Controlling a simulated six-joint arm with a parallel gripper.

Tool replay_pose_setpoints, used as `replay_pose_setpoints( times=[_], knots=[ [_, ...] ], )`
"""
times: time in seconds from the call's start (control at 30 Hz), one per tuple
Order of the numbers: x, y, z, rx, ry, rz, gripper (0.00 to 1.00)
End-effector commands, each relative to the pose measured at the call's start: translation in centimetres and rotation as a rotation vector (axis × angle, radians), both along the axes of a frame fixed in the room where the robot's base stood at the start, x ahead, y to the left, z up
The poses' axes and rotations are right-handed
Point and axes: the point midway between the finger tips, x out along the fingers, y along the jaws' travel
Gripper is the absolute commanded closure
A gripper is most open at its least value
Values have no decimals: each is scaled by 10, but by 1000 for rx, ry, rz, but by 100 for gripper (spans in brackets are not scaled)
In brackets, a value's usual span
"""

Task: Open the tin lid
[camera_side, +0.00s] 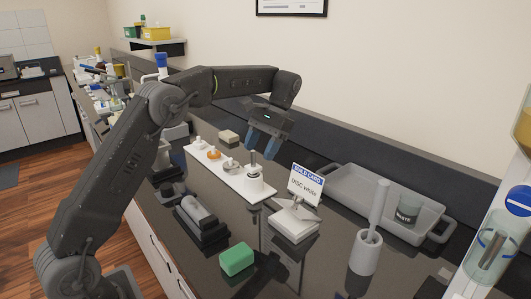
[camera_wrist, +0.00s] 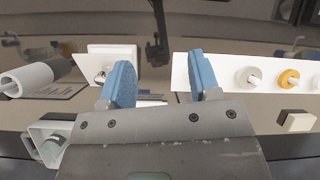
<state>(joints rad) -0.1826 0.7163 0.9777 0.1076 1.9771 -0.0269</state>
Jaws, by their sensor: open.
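My gripper (camera_side: 262,153) is open and empty, with blue fingers pointing down over the near end of a white board (camera_side: 262,194). The fingers also show in the wrist view (camera_wrist: 160,78), apart with nothing between them. A grey disc (camera_side: 231,168), an orange ring piece (camera_side: 213,155) and a white piece (camera_side: 200,145) sit farther along the board. The grey disc shows in the wrist view (camera_wrist: 248,77). I cannot tell which piece is the tin lid.
A white block (camera_side: 293,224) with a metal piece stands before a card reading "DISC white" (camera_side: 306,184). A grey tray (camera_side: 345,180) holds a waste beaker (camera_side: 406,218). A white holder (camera_side: 366,252) with a tall handle, a green block (camera_side: 237,259) and a dark stand (camera_side: 203,219) stand nearby.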

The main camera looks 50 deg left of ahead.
Motion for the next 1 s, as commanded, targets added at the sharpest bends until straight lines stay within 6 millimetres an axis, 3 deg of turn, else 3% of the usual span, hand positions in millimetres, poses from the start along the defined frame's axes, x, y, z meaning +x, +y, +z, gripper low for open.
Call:
replay_pose_setpoints(
  times=[0.3, 0.4, 0.57, 1.0],
  knots=[
    [37, -100, 20, 97, -422, -64, 43],
    [43, -118, 25, 98, -498, -65, 43],
    [44, -120, 12, 98, -516, -62, 43],
    [42, -109, -73, 97, -511, -61, 43]
  ],
)
